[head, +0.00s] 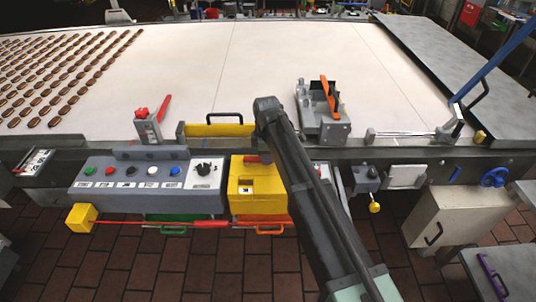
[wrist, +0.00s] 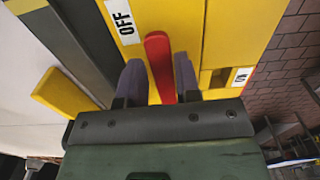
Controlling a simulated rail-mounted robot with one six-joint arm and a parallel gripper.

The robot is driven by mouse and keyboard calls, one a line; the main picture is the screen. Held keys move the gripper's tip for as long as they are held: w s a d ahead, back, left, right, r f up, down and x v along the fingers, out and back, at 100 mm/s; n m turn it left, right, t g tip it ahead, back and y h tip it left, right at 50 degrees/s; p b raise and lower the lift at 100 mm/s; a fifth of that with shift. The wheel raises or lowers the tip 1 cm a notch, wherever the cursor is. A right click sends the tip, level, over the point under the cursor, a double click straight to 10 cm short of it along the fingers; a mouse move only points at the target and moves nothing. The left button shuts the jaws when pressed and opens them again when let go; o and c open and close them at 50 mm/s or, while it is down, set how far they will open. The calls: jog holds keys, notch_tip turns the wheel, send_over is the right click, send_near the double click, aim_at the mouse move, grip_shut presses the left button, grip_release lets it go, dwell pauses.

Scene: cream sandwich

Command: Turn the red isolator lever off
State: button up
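The red isolator lever (wrist: 157,52) stands out from a yellow isolator box (wrist: 218,25) in the wrist view. My gripper (wrist: 160,70) has one grey finger on each side of the lever. Some yellow shows between the left finger and the lever; the right finger is very close to it, and I cannot tell if they touch. In the head view the lever (head: 258,158) shows at the top of the yellow box (head: 245,203), beside my arm, which hides the gripper.
A grey button panel (head: 148,184) is left of the box. Another red lever (head: 152,118) stands on the conveyor edge, and a fixture with an orange lever (head: 328,97) is farther right. A yellow bar (wrist: 64,93) lies left of my gripper. A small switch box (head: 366,178) is to the right.

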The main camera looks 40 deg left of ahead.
jog(key=shift+o, duration=1.4)
notch_tip(320, 180, up, 11)
jog(key=p, duration=1.1)
jog(key=shift+f, duration=0.1)
